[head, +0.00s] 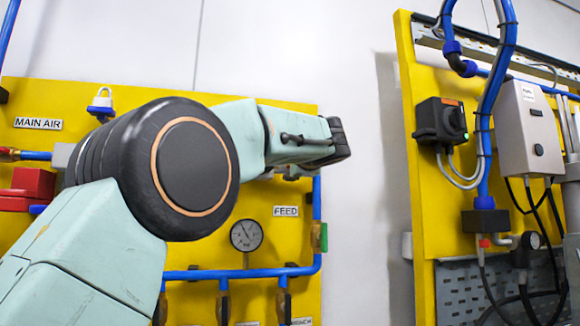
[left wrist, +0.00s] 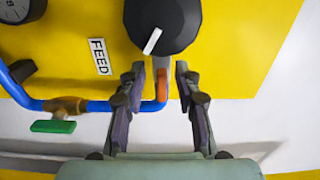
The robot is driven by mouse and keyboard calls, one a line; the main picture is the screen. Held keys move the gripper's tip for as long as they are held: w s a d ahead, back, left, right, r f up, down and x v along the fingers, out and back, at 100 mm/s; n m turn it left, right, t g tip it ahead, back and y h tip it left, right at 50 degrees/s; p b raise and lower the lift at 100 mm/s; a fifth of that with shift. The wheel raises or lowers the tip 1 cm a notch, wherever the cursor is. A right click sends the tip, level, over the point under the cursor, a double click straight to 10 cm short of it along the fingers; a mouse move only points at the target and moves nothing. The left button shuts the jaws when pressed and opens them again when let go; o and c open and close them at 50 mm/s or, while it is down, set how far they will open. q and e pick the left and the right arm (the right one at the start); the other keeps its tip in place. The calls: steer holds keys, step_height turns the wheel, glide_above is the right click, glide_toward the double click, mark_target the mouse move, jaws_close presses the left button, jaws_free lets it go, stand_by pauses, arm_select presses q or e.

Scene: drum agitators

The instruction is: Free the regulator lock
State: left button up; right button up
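In the left wrist view, a large dark round knob (left wrist: 163,22) with a white pointer sits on the yellow panel. I take it for the regulator. A small orange-red tab (left wrist: 161,85) sticks out below it, in front of a blue pipe; it may be the lock. My left gripper (left wrist: 160,77) is open, with one finger on each side of the tab. I see gaps at both sides and cannot tell the depth between tab and fingers. In the head view my left arm hides the knob and tab. My right gripper is not in view.
A FEED label (left wrist: 101,56) and a green valve handle (left wrist: 53,126) on the blue pipe lie left of the fingers. The head view shows a pressure gauge (head: 246,235), a padlock (head: 101,102), and a second yellow panel (head: 425,200) at right. Bare wall lies between the panels.

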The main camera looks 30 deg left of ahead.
arm_select(q)
steer(key=shift+w, duration=0.15)
steer(key=v, duration=1.1)
steer(key=shift+s+d, duration=0.3)
steer(key=shift+f, duration=0.1)
